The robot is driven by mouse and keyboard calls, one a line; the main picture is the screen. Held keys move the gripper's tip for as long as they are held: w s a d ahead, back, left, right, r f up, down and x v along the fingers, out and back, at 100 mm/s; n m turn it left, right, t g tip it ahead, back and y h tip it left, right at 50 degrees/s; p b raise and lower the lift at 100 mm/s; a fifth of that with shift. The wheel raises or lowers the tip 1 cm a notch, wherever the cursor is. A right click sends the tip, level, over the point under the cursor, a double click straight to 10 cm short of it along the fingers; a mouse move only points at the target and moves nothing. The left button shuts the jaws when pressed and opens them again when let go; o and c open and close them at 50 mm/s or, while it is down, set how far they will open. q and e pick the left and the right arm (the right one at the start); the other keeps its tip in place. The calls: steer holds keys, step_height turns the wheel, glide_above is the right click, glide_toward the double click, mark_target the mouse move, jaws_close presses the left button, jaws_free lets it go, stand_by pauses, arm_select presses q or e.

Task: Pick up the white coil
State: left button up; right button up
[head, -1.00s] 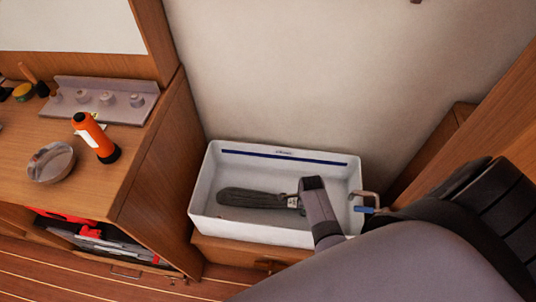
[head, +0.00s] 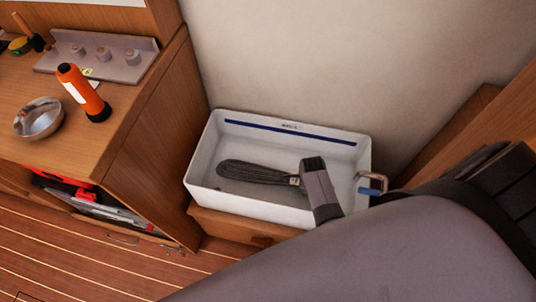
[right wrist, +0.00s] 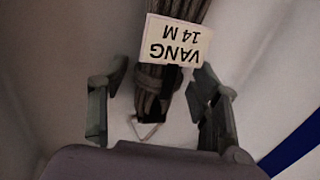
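A dark grey coiled line (head: 255,172) lies on the floor of a white bin (head: 250,208); I see no white coil. Its bound end (right wrist: 150,97) and white tag (right wrist: 175,40), reading "VANG 14 M", show in the right wrist view. My right gripper (right wrist: 158,80) is open, one finger on each side of the bound end, with gaps between. In the head view my right arm reaches over the bin from the right and hides the coil's right end and my fingertips. My left gripper is not in view.
The bin walls stand around the coil, with a metal handle with a blue part (head: 372,183) at its right end. At left, a wooden counter holds an orange flashlight (head: 83,93), a metal bowl (head: 39,118) and a grey rack (head: 98,57). A wall stands behind.

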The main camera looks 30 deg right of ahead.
jaws_close()
stand_by(0.5)
